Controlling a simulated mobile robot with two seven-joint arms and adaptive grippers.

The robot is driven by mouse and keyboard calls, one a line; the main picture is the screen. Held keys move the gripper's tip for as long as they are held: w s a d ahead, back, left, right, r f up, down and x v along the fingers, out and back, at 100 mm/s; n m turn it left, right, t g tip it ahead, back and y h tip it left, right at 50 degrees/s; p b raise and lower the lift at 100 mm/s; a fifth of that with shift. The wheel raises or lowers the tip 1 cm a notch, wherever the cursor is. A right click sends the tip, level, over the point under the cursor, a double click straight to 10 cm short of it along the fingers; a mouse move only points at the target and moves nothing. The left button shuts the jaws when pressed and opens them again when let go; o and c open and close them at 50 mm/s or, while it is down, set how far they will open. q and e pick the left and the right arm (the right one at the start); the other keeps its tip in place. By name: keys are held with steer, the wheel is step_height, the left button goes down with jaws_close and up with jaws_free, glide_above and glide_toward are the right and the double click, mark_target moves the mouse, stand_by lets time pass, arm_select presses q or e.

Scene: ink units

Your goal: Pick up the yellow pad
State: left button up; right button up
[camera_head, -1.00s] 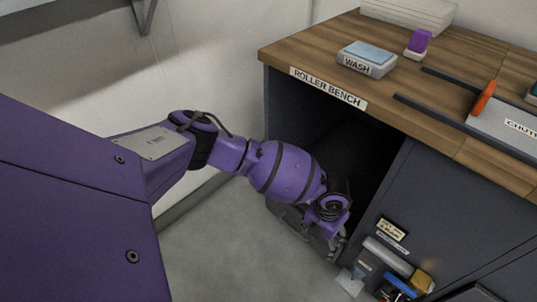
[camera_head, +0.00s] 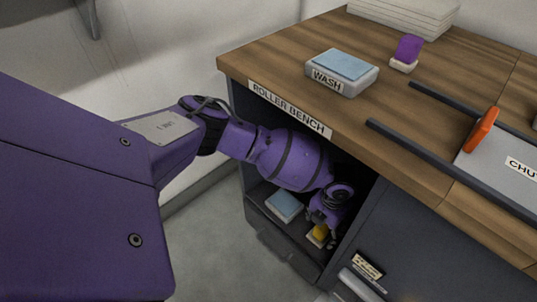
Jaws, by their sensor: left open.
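The yellow pad (camera_head: 320,231) is a small yellow block with a pale lower part. It sits inside the open compartment (camera_head: 262,214) under the roller bench, near its right side. My left gripper (camera_head: 321,239) reaches into the compartment from above, its open fingers around the pad or just over it. The wrist hides part of the pad, so I cannot tell whether the fingers touch it. My right gripper is not in view.
A light blue pad (camera_head: 284,204) lies left of the yellow pad. The wooden bench top (camera_head: 425,128) overhangs the compartment. On it are the WASH pad (camera_head: 342,70), a purple-topped block (camera_head: 408,50), and an orange piece (camera_head: 481,129) by dark rails.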

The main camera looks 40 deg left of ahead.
mark_target(319, 234)
arm_select(q)
steer(key=shift+s+f, duration=0.1)
steer(key=shift+f, duration=0.8)
step_height(319, 234, down, 4)
steer(key=shift+s+f+b, duration=0.1)
steer(key=shift+f+b, duration=0.1)
steer(key=shift+b, duration=0.9)
steer(key=shift+a, duration=0.1)
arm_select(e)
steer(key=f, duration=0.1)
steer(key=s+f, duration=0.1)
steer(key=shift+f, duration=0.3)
arm_select(q)
steer(key=shift+c, duration=0.9)
steer(key=shift+r, duration=0.1)
steer(key=c, duration=1.1)
